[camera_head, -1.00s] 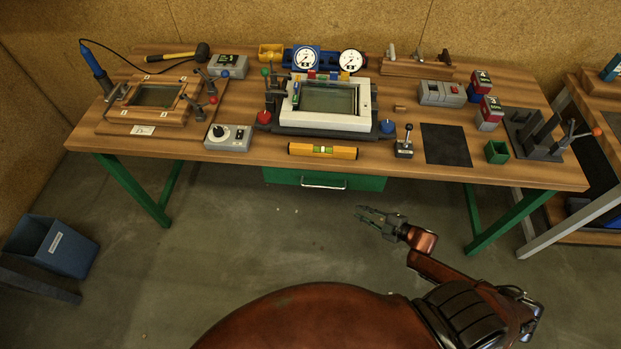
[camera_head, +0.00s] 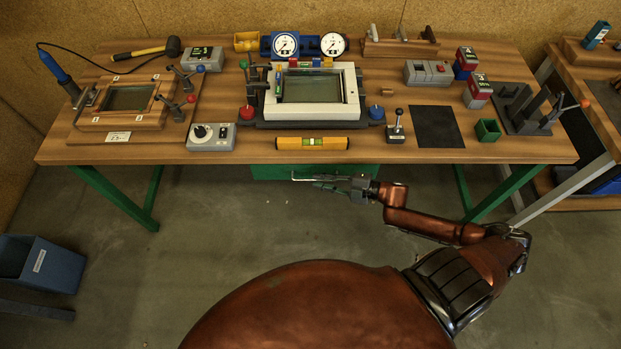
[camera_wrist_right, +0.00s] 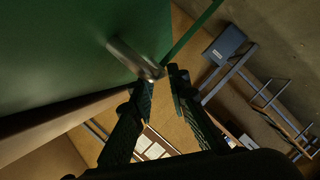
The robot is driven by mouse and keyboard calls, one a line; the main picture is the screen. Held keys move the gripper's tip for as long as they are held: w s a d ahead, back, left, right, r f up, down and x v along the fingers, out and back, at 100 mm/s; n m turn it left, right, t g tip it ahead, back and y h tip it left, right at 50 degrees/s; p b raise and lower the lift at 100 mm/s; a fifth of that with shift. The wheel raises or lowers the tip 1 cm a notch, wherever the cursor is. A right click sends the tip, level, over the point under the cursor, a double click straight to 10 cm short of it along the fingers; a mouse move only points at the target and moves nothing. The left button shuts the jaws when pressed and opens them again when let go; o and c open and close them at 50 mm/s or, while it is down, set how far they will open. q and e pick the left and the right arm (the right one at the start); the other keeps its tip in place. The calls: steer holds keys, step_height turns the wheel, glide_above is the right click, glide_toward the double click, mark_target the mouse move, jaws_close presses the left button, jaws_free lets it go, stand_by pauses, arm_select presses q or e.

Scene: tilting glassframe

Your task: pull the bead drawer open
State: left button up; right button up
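The green bead drawer (camera_head: 268,172) hangs under the front edge of the workbench and looks shut. Its front fills the upper left of the right wrist view (camera_wrist_right: 70,50). Its pale metal bar handle (camera_wrist_right: 131,57) stands out from that front; in the head view it is partly hidden by my right gripper (camera_head: 316,181). My right gripper is in front of the drawer, its fingers pointing left in the head view. In the wrist view the fingers (camera_wrist_right: 164,78) are apart, with one end of the handle close by the tips; contact cannot be told. My left gripper is out of view.
The wooden bench (camera_head: 390,156) carries a white frame fixture (camera_head: 355,95), a yellow level (camera_head: 311,143) and a joystick box (camera_head: 396,130) near its front edge. Green legs (camera_head: 115,198) flank the drawer. A blue bin (camera_head: 50,265) stands at left. The floor before the drawer is clear.

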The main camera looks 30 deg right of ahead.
mark_target(311, 180)
steer(key=shift+x, duration=1.95)
steer(key=shift+c, duration=0.5)
jaws_close()
